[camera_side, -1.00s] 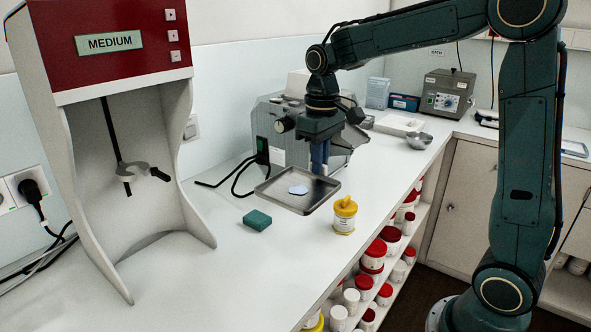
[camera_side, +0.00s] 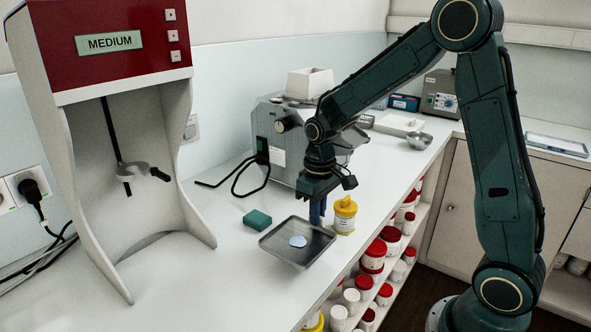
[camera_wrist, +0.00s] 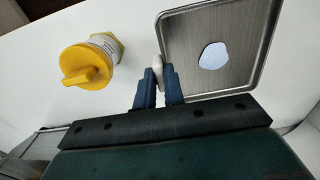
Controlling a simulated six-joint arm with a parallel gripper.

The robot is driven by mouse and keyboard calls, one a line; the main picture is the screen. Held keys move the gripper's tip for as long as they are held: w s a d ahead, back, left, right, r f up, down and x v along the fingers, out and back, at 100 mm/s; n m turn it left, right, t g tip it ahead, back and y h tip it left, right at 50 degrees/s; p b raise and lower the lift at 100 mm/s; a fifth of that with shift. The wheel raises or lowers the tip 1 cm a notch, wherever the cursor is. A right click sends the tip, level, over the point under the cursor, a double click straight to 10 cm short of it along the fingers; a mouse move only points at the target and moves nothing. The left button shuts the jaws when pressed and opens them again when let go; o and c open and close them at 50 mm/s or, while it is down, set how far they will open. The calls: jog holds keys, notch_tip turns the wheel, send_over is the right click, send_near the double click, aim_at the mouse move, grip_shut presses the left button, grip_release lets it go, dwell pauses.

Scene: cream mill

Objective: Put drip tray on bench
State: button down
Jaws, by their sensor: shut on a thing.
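The drip tray (camera_side: 275,247) is a shallow square metal tray with a pale blue-white patch on its floor. It is over the front part of the white bench (camera_side: 190,270); I cannot tell whether it touches the surface. My gripper (camera_side: 317,211) is shut on the tray's edge at its far right side. In the wrist view the blue fingers (camera_wrist: 158,82) pinch a pale tab at the left side of the tray (camera_wrist: 233,84). The tray looks about level.
A yellow-lidded jar (camera_side: 345,213) stands close beside my gripper and the tray. A teal sponge (camera_side: 257,219) lies just behind the tray. The grey mill (camera_side: 280,140) stands behind, and the red-topped stand (camera_side: 110,50) is left. The bench at front left is clear.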

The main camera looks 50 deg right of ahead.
jog(key=shift+f, duration=2.15)
jog(key=shift+f, duration=0.1)
jog(key=c, duration=1.5)
grip_release()
notch_tip(320, 180, up, 12)
jog(key=shift+f, duration=0.2)
jog(key=shift+r, duration=0.35)
